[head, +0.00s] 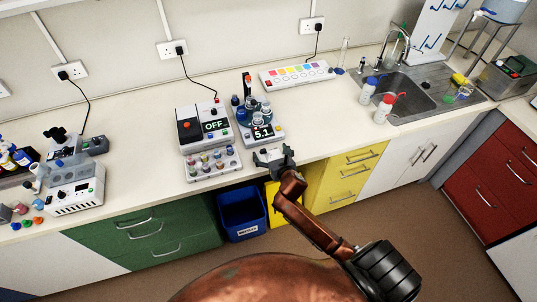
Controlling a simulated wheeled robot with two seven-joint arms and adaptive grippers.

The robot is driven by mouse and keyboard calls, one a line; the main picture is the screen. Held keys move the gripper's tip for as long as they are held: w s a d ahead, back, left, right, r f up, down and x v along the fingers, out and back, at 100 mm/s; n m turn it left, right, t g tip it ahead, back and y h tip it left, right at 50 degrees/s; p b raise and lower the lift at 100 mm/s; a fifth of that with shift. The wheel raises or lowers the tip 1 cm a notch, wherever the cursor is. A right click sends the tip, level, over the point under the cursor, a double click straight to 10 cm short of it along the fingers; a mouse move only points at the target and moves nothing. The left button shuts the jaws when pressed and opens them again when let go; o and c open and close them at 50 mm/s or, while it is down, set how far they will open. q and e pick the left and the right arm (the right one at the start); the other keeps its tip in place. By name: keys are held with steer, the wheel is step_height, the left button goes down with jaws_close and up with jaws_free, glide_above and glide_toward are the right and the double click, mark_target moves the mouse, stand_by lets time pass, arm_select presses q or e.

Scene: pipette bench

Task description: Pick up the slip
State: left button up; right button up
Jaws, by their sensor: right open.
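My right gripper (266,157) is open at the front edge of the bench (330,133), just below the device whose display reads 5.1 (263,132). A small pale patch shows around its fingertips, but I cannot tell whether this is the slip or part of the gripper. I cannot make out the slip for certain anywhere else. My left gripper is not in view.
Left of the gripper stand a rack of small capped vials (212,164) and a box marked OFF (203,127). A colored strip panel (297,75) lies behind. White bottles (384,108) stand near the sink (418,92). The bench right of the gripper is clear.

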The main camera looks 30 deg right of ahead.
steer(key=shift+c, duration=0.4)
steer(key=shift+s+f, duration=0.1)
steer(key=shift+f, duration=0.1)
steer(key=c, duration=2.3)
